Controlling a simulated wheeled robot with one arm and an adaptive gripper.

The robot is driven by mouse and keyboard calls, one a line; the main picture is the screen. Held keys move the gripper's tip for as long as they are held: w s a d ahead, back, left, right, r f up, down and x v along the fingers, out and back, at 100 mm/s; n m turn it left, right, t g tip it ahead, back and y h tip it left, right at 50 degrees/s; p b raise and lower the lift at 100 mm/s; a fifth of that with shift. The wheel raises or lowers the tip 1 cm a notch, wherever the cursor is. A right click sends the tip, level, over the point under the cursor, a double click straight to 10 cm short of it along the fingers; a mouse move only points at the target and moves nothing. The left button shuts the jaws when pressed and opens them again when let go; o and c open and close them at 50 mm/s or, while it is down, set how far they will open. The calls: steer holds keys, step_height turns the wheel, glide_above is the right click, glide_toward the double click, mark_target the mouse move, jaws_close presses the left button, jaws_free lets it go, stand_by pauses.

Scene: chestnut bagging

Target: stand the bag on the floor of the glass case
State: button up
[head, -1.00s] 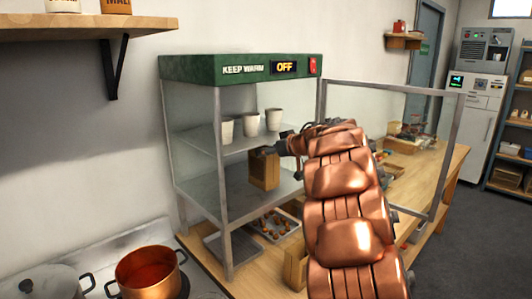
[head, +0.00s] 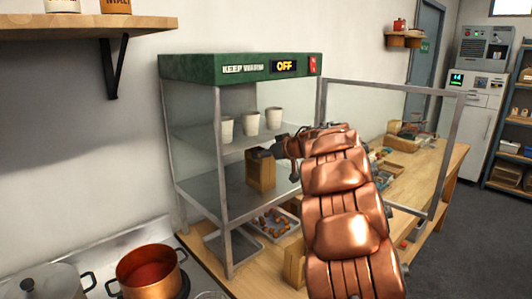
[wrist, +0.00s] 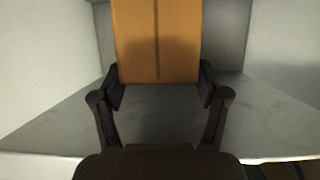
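The brown paper bag (head: 261,170) is upright inside the glass case (head: 219,160), below the cup shelf and over the case's grey floor plate (head: 228,203). I cannot tell for sure whether its base touches the plate. My gripper (head: 268,153) reaches in from the open right side, at the bag's upper part. In the wrist view the bag (wrist: 158,40) stands between the two fingers (wrist: 160,90), which press close to both its sides. The bag's base is low in that view, with grey floor (wrist: 60,130) around it.
Several white cups (head: 249,121) stand on the shelf above the bag. A framed glass panel (head: 455,130) stands open at the right. A tray of chestnuts (head: 288,222) lies under the case floor. Floor is free left of the bag.

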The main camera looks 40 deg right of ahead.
steer(key=shift+o, duration=1.2)
steer(key=b+v, duration=0.1)
steer(key=v, duration=1.1)
steer(key=shift+r+b, duration=0.25)
steer(key=shift+b, duration=0.1)
steer(key=shift+w, duration=0.1)
